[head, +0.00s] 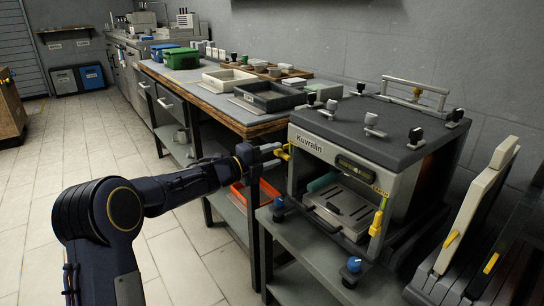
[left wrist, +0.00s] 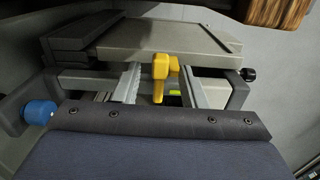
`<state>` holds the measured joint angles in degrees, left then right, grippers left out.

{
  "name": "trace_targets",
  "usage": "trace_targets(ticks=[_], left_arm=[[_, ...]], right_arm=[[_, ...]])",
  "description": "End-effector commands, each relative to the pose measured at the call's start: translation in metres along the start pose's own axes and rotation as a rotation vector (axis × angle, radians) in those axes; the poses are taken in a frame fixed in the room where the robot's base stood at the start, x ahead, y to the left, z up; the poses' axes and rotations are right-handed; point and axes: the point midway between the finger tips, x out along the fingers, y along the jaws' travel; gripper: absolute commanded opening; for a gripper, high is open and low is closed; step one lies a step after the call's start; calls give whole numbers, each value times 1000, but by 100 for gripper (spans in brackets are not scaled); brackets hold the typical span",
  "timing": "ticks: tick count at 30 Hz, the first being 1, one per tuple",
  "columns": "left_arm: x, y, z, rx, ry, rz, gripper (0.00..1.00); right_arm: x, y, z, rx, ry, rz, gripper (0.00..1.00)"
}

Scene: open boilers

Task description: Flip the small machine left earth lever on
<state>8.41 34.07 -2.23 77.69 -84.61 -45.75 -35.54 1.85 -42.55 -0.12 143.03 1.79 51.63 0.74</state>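The small machine (head: 345,140) is a grey box with a dark top, marked "Kuvralin", on a grey stand. A yellow lever (head: 284,152) sticks out at its left side; I take this as the left earth lever. Another yellow lever (head: 379,217) is at its right front corner. My left gripper (head: 270,156) is at the left lever. In the left wrist view, the yellow lever (left wrist: 160,70) stands between my two open fingers (left wrist: 161,88), with a gap to the left finger and a narrower one to the right. Contact cannot be told. My right gripper is not in view.
Blue knobs (head: 352,266) stand on the stand's front edge. A workbench (head: 262,125) with trays and a green bin (head: 181,58) is behind my left gripper. An orange-red bin (head: 257,193) sits below. A second machine (head: 475,210) is at right. The floor at left is clear.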

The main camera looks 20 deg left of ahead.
Motion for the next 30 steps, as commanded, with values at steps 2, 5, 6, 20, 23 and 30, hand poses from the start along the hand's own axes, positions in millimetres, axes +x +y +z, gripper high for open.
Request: trace_targets(ticks=[2,5,6,20,23,30], left_arm=[[0,0,0,-1,0,0,38],[-2,-1,0,-1,-1,0,38],[-4,-1,0,-1,-1,0,38],[-72,-1,1,-1,-2,1,38],[-77,0,0,-1,-1,0,38],[-78,0,0,0,0,0,38]], right_arm=[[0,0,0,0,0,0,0],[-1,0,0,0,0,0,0],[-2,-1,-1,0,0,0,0],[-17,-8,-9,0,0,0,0],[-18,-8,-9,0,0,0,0],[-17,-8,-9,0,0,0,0]])
